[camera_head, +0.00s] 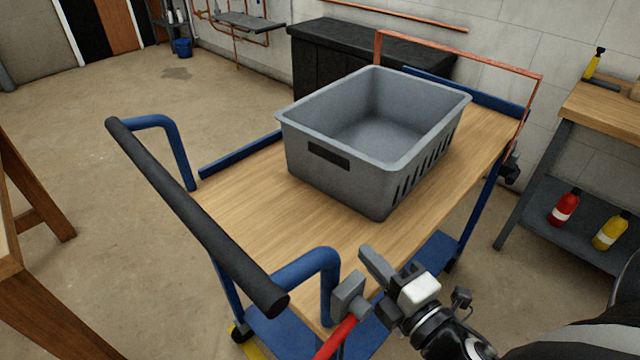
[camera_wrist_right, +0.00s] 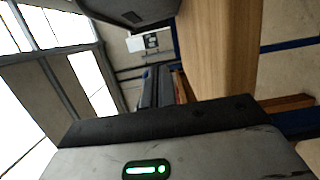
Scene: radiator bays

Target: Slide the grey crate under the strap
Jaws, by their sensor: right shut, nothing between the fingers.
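The grey crate (camera_head: 335,180) is an open, empty plastic box with slotted sides. It stands upright on the wooden deck (camera_head: 240,205) of a blue cart. A thin copper-orange arch (camera_head: 460,52), which looks like the strap, spans the cart's far end behind the crate. The crate is on the near side of it. My right gripper (camera_head: 365,280) is shut and empty near the deck's near right corner, apart from the crate. In the right wrist view, part of the crate (camera_wrist_right: 130,10) shows at the top edge. My left gripper is out of view.
The cart's black push handle (camera_head: 200,220) runs along its near left end. A dark cabinet (camera_head: 330,55) stands behind the cart. A workbench (camera_head: 610,110) with bottles on its lower shelf is at the right. Bare deck lies in front of the crate.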

